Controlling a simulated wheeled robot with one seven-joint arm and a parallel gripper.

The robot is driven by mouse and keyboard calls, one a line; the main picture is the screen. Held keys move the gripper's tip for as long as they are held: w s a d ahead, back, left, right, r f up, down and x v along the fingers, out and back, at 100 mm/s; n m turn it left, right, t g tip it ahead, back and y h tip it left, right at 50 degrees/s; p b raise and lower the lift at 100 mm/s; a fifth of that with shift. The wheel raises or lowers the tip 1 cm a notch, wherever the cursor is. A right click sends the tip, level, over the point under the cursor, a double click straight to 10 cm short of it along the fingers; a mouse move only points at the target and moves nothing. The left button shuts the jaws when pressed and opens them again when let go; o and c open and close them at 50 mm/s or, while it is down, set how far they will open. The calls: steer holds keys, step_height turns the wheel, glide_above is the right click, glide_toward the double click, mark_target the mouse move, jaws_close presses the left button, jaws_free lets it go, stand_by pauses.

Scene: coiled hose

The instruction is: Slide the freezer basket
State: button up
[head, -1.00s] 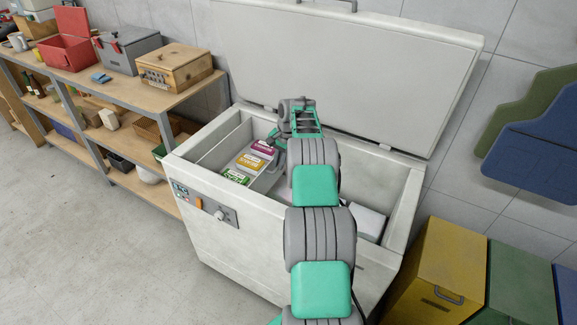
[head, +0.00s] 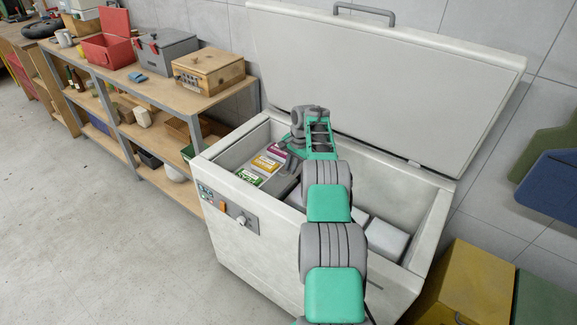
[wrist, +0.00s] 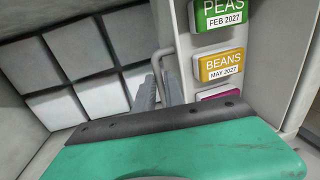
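The freezer basket (head: 238,171) is a pale grey box in the left part of the open chest freezer. It holds a green peas pack (head: 248,179), a yellow beans pack (head: 264,165) and a magenta pack (head: 278,152). In the wrist view its wall (wrist: 283,55) stands at right, and a grey bar handle (wrist: 163,56) sticks out on its left side. My gripper (wrist: 158,88) reaches down on the right side of the basket. Its fingers stand close together around the handle and appear shut on it. The lower part of the hold is hidden behind my gripper body.
The freezer (head: 235,262) has its lid (head: 390,75) raised. White boxes (head: 386,240) cover the freezer floor right of the basket. A shelf unit (head: 190,98) stands at left, and a yellow bin (head: 455,290) stands at right. Open floor lies at front left.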

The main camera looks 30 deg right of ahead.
steer(key=shift+o, duration=0.4)
steer(key=shift+w+d+f, duration=0.1)
steer(key=shift+w, duration=0.15)
steer(key=shift+w+d, duration=0.2)
steer(key=shift+d, duration=0.2)
step_height(320, 180, up, 8)
steer(key=s, duration=0.1)
steer(key=shift+f, duration=0.15)
